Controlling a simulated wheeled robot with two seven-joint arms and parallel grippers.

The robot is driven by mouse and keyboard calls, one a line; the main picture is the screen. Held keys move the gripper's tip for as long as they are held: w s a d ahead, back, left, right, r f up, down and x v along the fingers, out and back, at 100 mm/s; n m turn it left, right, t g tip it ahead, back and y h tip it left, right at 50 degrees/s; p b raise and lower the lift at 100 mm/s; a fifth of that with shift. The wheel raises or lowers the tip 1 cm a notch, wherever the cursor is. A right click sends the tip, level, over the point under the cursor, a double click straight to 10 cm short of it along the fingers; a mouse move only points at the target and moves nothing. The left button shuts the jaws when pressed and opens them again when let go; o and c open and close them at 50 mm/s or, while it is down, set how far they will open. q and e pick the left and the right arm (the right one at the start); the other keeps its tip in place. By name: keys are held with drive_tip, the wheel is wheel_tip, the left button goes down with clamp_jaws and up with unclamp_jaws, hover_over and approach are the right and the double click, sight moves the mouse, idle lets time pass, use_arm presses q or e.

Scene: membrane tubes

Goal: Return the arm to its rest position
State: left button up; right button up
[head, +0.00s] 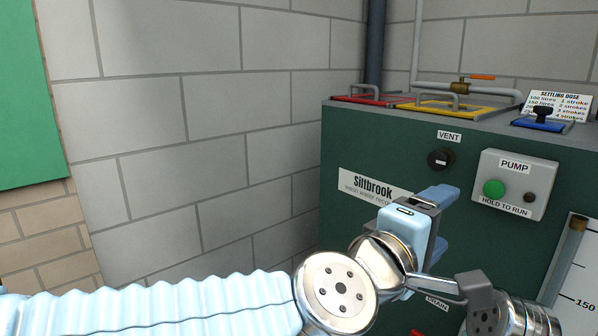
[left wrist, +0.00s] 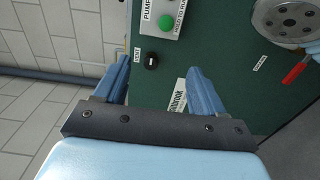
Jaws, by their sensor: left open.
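My left gripper (head: 443,222) is in front of the dark green Siltbrook cabinet (head: 385,135) in the head view. Its blue fingers are apart with nothing between them. In the left wrist view both fingers (left wrist: 160,68) stand apart, with the green cabinet face beyond them. The black vent knob (head: 440,158) is above the gripper in the head view. It also shows near one fingertip in the left wrist view (left wrist: 151,61). My left arm reaches in along the bottom of the head view. My right gripper is not seen.
A grey pump box (head: 514,182) with a green button (head: 494,188) is on the cabinet front. A gauge (head: 573,270) is at the right edge. A red handle (left wrist: 295,73) shows in the left wrist view. Red, yellow and blue panels sit on top. A block wall (head: 200,130) stands behind.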

use_arm(q)
drive_tip(key=w+a+f+m+g+y+p, duration=0.1)
drive_tip(key=w+a+f+y, duration=0.15)
drive_tip(key=w+f, duration=0.5)
drive_tip(key=w+a+f+y+p, duration=0.25)
drive_tip(key=w+f, duration=0.25)
drive_tip(key=f, duration=0.5)
drive_tip(key=w+a+f+m+g+y+p, duration=0.1)
drive_tip(key=a+f+g, duration=0.1)
drive_tip(key=a+f, duration=0.5)
drive_tip(key=a+f+m+g+y+p, duration=0.1)
drive_tip(key=a+f+y+p, duration=0.15)
drive_tip(key=f, duration=0.85)
drive_tip(key=s+a+f+m+g+p, duration=0.1)
drive_tip(key=s+a+f+g, duration=0.2)
drive_tip(key=s+a+f, duration=0.4)
drive_tip(key=s+a+f+m+g+p, duration=0.2)
drive_tip(key=s+a+f, duration=0.5)
drive_tip(key=s+f, duration=0.5)
drive_tip(key=shift+s+a+f+g+y, duration=0.3)
drive_tip(key=shift+g+y, duration=0.15)
drive_tip(key=shift+g, duration=0.45)
drive_tip(key=shift+w+r, duration=0.1)
